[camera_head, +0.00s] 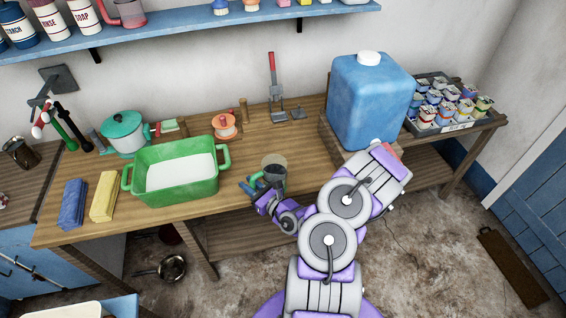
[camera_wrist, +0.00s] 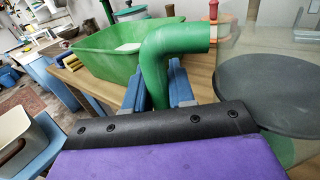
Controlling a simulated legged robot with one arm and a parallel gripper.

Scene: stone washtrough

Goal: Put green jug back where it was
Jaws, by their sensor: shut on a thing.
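The green jug (camera_head: 274,165) has a clear body, a green handle and something dark inside. It appears upright at the front edge of the wooden table. My gripper (camera_head: 253,186) is shut on its handle from the front left. In the wrist view my gripper's blue fingertips (camera_wrist: 156,88) stand on both sides of the jug's thick green handle (camera_wrist: 160,62). The jug's clear wall and a dark round surface inside it fill the right of that view. I cannot tell whether the jug's base touches the table.
A green basin (camera_head: 172,188) stands just left of the jug. A blue canister (camera_head: 368,105) is at the right, with a tray of small cans (camera_head: 437,127) beyond it. A red-handled tool (camera_head: 275,90) stands behind. The table between the jug and the wall is mostly bare.

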